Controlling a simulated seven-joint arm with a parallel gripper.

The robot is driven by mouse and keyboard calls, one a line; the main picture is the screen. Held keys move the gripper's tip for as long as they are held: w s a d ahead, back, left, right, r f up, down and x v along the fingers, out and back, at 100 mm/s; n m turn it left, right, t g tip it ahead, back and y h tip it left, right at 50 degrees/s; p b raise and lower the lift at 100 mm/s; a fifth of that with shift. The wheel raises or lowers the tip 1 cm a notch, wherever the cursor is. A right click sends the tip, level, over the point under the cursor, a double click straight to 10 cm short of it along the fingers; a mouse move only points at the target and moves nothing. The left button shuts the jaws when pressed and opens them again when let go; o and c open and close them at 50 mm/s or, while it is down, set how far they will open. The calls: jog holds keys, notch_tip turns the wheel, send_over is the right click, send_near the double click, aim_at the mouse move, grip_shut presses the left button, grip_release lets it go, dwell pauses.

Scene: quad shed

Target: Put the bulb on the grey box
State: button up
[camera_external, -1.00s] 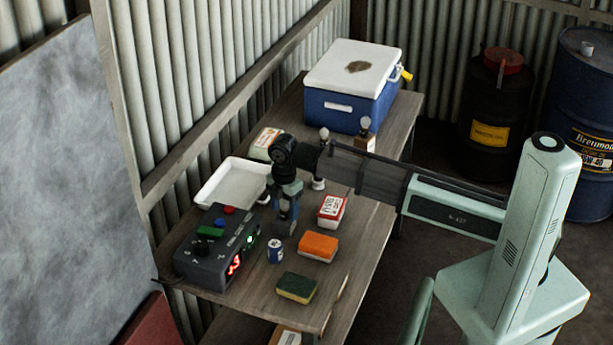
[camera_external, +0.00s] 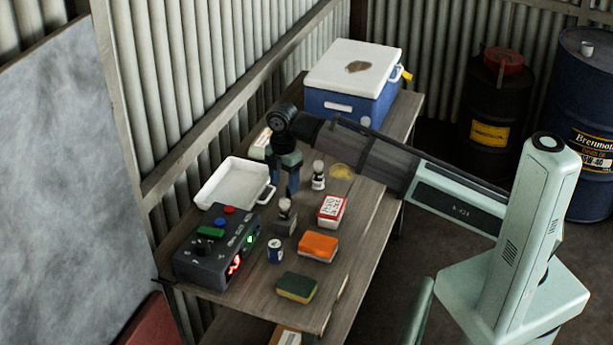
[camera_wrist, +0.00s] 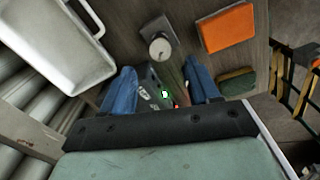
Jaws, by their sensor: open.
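The bulb (camera_external: 284,205) stands upright on the small grey box (camera_external: 287,227) on the workbench. In the wrist view the bulb (camera_wrist: 161,48) sits on the grey box (camera_wrist: 150,28), seen from above. My gripper (camera_external: 289,192) is above and slightly behind the bulb, apart from it. The wrist view shows its two blue fingers (camera_wrist: 162,88) spread wide with nothing held between them.
A white tray (camera_external: 228,163) and a control box (camera_external: 205,262) with lit displays are left of the grey box. An orange sponge (camera_external: 318,247), a green sponge (camera_external: 297,288), a small can (camera_external: 275,250) and a red-white box (camera_external: 331,209) lie nearby. A blue cooler (camera_external: 338,108) stands behind.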

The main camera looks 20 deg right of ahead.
jog(key=shift+r, duration=1.2)
